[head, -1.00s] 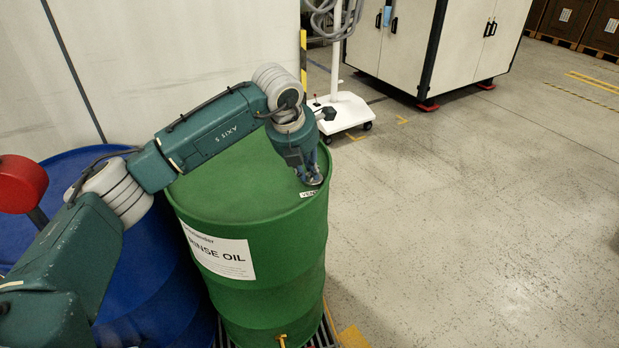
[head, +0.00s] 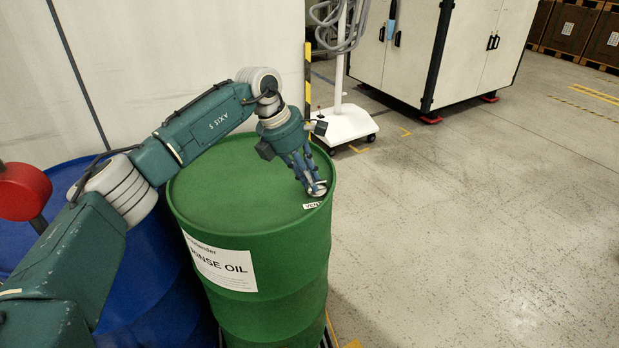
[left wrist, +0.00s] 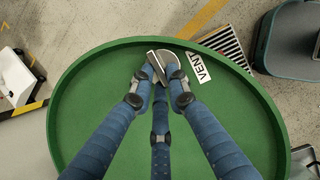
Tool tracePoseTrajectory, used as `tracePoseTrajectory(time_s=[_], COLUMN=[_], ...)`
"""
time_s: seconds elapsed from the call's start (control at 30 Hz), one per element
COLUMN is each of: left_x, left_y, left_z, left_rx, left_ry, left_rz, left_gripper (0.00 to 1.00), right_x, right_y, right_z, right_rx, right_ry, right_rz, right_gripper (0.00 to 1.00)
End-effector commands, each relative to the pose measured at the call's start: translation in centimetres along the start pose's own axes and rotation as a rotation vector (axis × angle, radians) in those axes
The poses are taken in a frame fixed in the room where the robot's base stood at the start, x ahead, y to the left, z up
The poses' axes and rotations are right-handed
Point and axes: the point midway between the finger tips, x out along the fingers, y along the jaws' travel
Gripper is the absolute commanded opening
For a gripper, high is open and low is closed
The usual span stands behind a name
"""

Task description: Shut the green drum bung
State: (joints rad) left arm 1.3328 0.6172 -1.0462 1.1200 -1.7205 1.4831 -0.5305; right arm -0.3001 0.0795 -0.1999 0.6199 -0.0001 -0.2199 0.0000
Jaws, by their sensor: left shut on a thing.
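The green drum (head: 247,190) stands upright with a label reading "RINSE OIL". Its bung (head: 317,190) is a small silver metal cap at the right front edge of the lid, beside a white "VENT" tag (head: 312,206). My left gripper (head: 316,187) comes down at a slant from the upper left and its fingertips are at the bung. In the left wrist view, the gripper (left wrist: 163,72) is shut on the silver bung (left wrist: 186,71), which is partly hidden by the fingers. I cannot tell whether it is seated or tilted. My right gripper is not in view.
A blue drum (head: 150,290) stands left of the green one. A red round-headed part (head: 22,191) is at the far left. A white wheeled stand (head: 345,125) and a white cabinet (head: 395,50) are behind. The floor at right is clear.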

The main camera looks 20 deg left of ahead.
Motion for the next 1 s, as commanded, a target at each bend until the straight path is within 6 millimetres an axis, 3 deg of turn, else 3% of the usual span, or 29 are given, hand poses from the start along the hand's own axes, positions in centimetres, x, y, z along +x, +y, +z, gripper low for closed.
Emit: tracePoseTrajectory(time_s=[0.6,0.63,0.7,1.0], left_x=[-0.07,-0.07,-0.06,-0.11], left_y=[0.14,0.14,0.13,0.12], left_z=[0.00,0.00,0.00,-0.01], left_rx=[0.037,0.037,0.037,0.035], left_ry=[0.001,0.001,0.001,0.000], left_rz=[-0.013,-0.013,-0.013,-0.013], left_gripper=[0.00,0.21,0.34,0.34], right_x=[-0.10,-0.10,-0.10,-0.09], right_y=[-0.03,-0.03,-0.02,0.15], right_z=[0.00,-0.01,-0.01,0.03], right_rx=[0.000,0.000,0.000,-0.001], right_ry=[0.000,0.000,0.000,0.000], right_rz=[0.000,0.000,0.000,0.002], right_gripper=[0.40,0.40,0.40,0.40])
